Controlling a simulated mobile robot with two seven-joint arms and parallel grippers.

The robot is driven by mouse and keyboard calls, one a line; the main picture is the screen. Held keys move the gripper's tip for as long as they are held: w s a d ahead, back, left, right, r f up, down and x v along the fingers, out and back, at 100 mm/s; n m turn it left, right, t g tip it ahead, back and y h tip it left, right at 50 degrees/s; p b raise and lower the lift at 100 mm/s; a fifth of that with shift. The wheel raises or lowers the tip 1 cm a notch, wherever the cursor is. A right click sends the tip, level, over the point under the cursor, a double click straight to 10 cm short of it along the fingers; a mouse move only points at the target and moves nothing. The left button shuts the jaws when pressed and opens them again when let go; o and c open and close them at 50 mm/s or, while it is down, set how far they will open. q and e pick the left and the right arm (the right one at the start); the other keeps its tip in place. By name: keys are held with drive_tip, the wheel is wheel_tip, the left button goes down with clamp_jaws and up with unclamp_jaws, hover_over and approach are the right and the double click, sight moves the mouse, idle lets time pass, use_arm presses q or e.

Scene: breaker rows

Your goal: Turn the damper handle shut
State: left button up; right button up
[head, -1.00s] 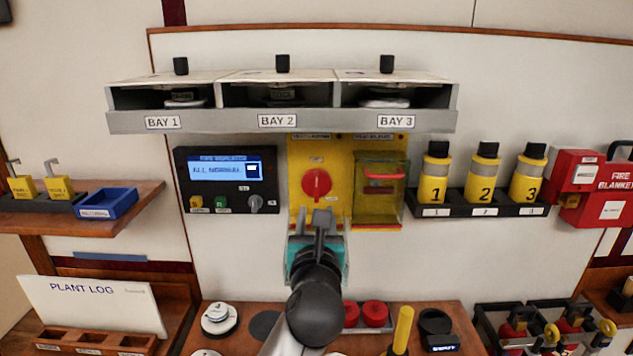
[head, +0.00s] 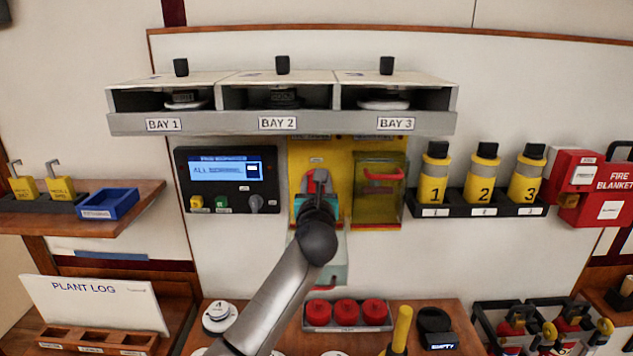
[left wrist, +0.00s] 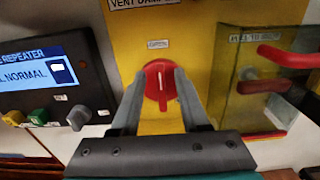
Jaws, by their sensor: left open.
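The damper handle is a red round knob (left wrist: 157,84) with an upright grip bar, on a yellow panel (left wrist: 190,40) headed by a vent damper label. A small label that seems to read OPEN (left wrist: 158,44) sits just above it. My left gripper (left wrist: 159,76) is open, one finger on each side of the knob in the left wrist view; whether they touch it I cannot tell. In the head view my left gripper (head: 319,182) covers most of the red knob (head: 306,182). My right gripper is not in view.
A clear yellow-green cover (head: 380,205) with a red handle is close to the right. The repeater panel (head: 226,180) with its screen and knobs is on the left. The bay shelf (head: 345,123) juts out above.

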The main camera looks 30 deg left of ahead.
use_arm(q)
drive_tip(key=shift+w+a, duration=0.25)
drive_tip(key=shift+w, duration=0.15)
drive_tip(key=shift+c, duration=0.2)
clamp_jaws()
